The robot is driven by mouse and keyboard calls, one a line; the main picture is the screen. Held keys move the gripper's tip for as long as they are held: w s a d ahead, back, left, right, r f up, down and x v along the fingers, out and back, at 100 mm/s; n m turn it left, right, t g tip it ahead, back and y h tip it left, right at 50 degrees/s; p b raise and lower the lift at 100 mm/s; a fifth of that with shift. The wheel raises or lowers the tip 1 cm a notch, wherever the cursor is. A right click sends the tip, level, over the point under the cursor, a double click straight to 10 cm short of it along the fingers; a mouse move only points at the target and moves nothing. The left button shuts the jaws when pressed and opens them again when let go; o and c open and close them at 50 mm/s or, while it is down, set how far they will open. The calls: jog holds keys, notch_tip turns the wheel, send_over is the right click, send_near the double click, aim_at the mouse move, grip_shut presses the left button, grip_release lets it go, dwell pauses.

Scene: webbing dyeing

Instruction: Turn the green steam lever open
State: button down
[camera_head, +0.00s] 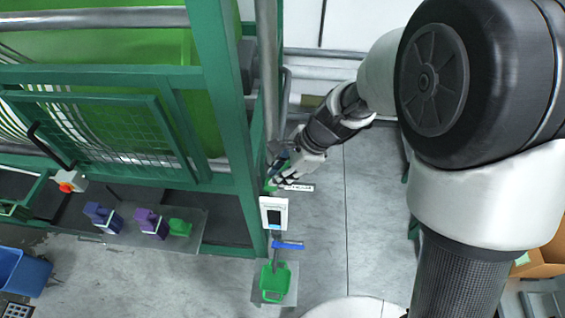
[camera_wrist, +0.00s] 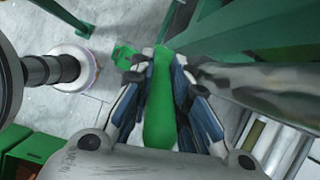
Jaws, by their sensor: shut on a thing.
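The green steam lever (camera_wrist: 160,105) is a long green handle in the middle of the wrist view. My gripper (camera_wrist: 163,75) has its fingers on both sides of the handle and is shut on it. In the head view my gripper (camera_head: 284,173) is beside the green frame's corner post, by a small label plate (camera_head: 298,187) that appears to read STEAM. Only a bit of green shows at the fingers there, so the lever is mostly hidden. I cannot tell how far the lever is turned.
A white box with a dark screen (camera_head: 274,213) stands below the gripper, with a blue label (camera_head: 288,245) and another green handle (camera_head: 275,282) further down. The green frame (camera_head: 222,95) and a pipe (camera_head: 267,70) are close on the left. Grey floor (camera_head: 370,230) is open to the right.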

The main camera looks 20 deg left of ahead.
jog(key=shift+a+h+p, duration=0.2)
jog(key=shift+h+p, duration=0.2)
jog(key=shift+p, duration=0.3)
jog(key=c, duration=1.7)
grip_release()
jog(key=shift+s, duration=0.1)
jog(key=shift+o, duration=1.1)
jog(key=shift+w+r, duration=0.25)
jog(key=shift+r, duration=0.25)
jog(key=v, duration=0.9)
jog(key=shift+s+d+r, duration=0.15)
jog(key=shift+d+r, duration=0.1)
jog(key=shift+v, duration=0.85)
jog(key=shift+c, duration=0.4)
